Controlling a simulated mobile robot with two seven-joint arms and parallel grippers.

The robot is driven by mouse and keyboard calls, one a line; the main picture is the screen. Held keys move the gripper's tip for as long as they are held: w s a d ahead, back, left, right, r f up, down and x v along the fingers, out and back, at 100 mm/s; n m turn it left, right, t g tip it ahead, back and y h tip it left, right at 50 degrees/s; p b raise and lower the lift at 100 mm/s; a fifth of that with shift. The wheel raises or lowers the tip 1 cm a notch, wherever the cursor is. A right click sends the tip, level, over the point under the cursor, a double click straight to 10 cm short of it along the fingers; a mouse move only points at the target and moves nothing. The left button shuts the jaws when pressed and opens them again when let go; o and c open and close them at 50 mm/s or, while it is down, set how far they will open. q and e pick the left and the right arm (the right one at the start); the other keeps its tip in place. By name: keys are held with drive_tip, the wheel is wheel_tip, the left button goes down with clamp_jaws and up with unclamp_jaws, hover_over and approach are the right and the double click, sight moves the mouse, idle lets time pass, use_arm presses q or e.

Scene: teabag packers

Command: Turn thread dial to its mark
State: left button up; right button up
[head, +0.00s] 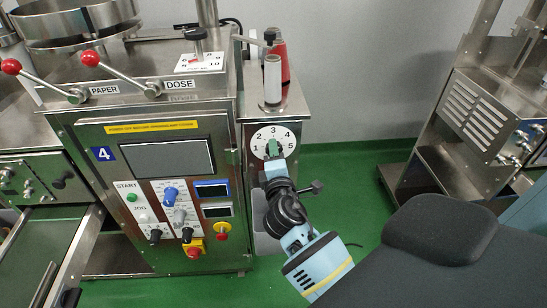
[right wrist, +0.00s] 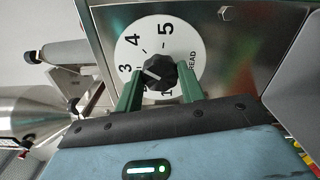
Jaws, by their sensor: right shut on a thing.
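The thread dial (head: 259,133) is a round white plate with black numbers on the side panel of the steel machine. It also shows in the right wrist view (right wrist: 184,46), turned sideways, with a black knob (right wrist: 161,72) at its middle. My right gripper (head: 274,148) is at the dial, with its green fingers on either side of the knob, shut on it (right wrist: 160,74). A white pointer line on the knob points left, roughly toward the 3. The fingers hide part of the plate, including the 2. My left gripper is not in view.
The machine's front panel (head: 200,150) has a screen, buttons, knobs and a red stop button (head: 194,252). A second steel machine (head: 480,110) stands right, with green floor between.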

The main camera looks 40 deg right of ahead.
use_arm(q)
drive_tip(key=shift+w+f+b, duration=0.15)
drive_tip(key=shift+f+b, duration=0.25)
drive_tip(key=shift+b, duration=0.1)
use_arm(e)
drive_tip(key=m, duration=0.2)
drive_tip(key=shift+m, duration=0.3)
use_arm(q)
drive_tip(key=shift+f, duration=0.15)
use_arm(e)
drive_tip(key=shift+m, duration=0.3)
drive_tip(key=o, duration=1)
drive_tip(key=shift+c, duration=0.2)
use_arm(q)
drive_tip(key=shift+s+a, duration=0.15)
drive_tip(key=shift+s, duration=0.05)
use_arm(e)
drive_tip(key=shift+s, duration=0.15)
